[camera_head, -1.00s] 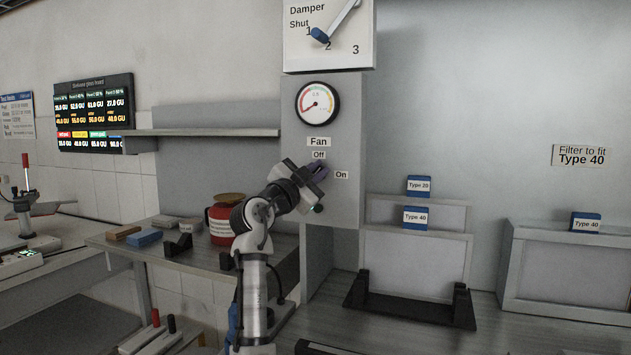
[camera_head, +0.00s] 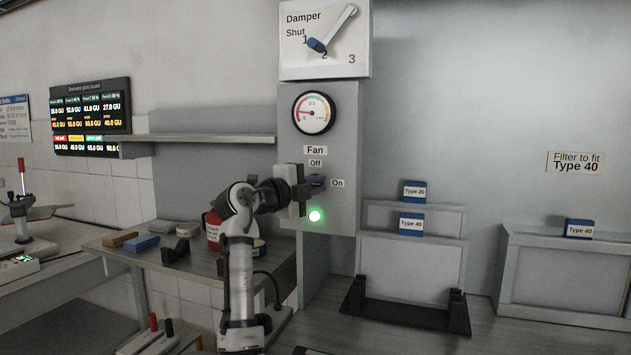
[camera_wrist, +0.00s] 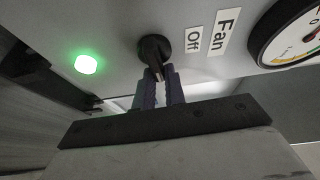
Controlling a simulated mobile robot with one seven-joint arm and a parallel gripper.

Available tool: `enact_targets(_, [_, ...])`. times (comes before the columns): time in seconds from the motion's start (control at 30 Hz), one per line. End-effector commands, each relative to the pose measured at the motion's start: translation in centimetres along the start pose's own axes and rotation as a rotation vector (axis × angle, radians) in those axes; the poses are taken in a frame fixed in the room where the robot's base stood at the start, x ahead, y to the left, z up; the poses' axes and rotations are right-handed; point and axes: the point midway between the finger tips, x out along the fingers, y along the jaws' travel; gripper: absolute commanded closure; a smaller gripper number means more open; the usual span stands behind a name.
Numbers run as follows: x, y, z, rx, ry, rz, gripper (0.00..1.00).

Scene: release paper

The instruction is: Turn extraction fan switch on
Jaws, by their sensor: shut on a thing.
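The fan switch is a black rotary knob (camera_wrist: 154,47) on the grey control panel (camera_head: 340,130), seen in the wrist view below the "Fan" and "Off" labels. My gripper (camera_head: 316,182) is at the panel in the head view, beside the "On" label (camera_head: 337,183). In the wrist view the purple fingers of my gripper (camera_wrist: 162,82) are shut on the knob's handle. In the head view the gripper mostly hides the knob. A green lamp (camera_head: 315,216) below the knob glows brightly, and it also shows in the wrist view (camera_wrist: 86,64).
A round gauge (camera_head: 313,113) sits above the fan labels, with a damper lever (camera_head: 333,30) higher up. A red container (camera_head: 213,229) stands on the side table behind my arm.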

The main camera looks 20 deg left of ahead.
Motion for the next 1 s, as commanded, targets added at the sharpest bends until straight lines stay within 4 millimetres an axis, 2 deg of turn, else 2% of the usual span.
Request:
enact_targets(0.67, [-0.1,0.0,0.27,0.063,-0.009,0.023,1.0])
enact_targets(0.7, [-0.1,-0.01,0.27,0.063,-0.009,0.023,0.87])
enact_targets(0.87, [-0.1,0.01,0.23,0.062,-0.007,0.023,0.66])
enact_targets(1.0, [-0.07,0.0,0.15,0.062,-0.005,0.024,0.66])
